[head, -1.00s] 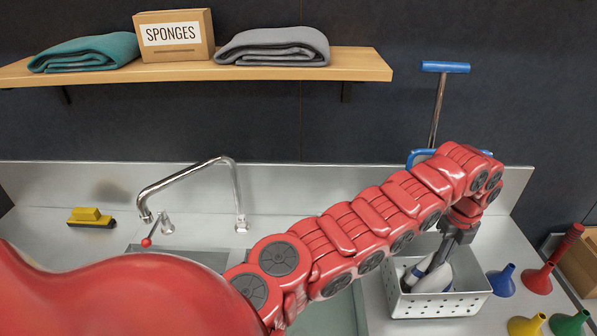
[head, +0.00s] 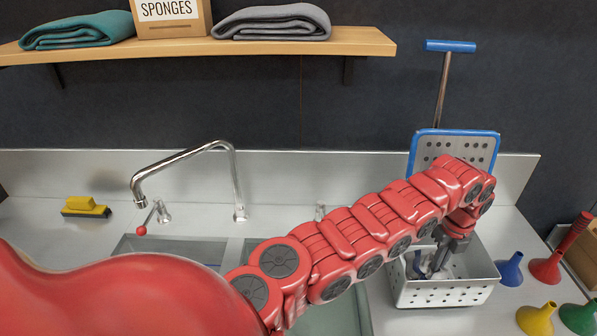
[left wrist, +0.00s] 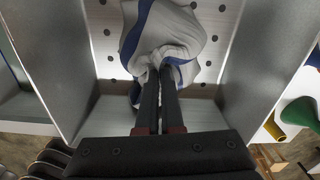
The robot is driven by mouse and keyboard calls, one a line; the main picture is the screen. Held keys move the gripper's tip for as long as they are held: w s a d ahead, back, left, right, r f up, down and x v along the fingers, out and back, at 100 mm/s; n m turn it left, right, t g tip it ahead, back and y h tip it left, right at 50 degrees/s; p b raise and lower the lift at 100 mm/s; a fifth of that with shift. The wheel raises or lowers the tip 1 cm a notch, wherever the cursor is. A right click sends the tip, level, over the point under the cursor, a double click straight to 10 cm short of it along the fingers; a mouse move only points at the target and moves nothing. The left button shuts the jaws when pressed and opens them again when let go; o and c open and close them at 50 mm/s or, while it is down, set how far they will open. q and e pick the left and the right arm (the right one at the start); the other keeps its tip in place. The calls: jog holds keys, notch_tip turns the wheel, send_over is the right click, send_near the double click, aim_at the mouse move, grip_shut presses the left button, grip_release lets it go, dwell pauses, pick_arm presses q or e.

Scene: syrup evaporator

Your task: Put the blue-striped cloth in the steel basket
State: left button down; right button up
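The steel basket (head: 445,293) is a perforated open-topped box on the counter at the right in the head view. Its wall (left wrist: 68,62) and its floor with round holes surround the cloth in the left wrist view. The blue-striped cloth (left wrist: 165,35) is white with blue bands, bunched, and is inside the basket near the floor. Part of it shows in the head view (head: 424,264). My left gripper (left wrist: 160,72) points down into the basket, its fingers close together and pinching the cloth. In the head view the gripper (head: 442,262) is partly hidden. My right gripper is not in view.
A blue-edged perforated panel (head: 455,146) with a handle stands behind the basket. A sink, faucet (head: 235,180) and yellow brush (head: 86,206) are to the left.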

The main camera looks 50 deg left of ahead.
pick_arm(q)
jog(key=c, duration=1)
grip_release()
jog(key=shift+w+a+f, duration=0.1)
jog(key=shift+o, duration=0.6)
jog(key=o, duration=0.9)
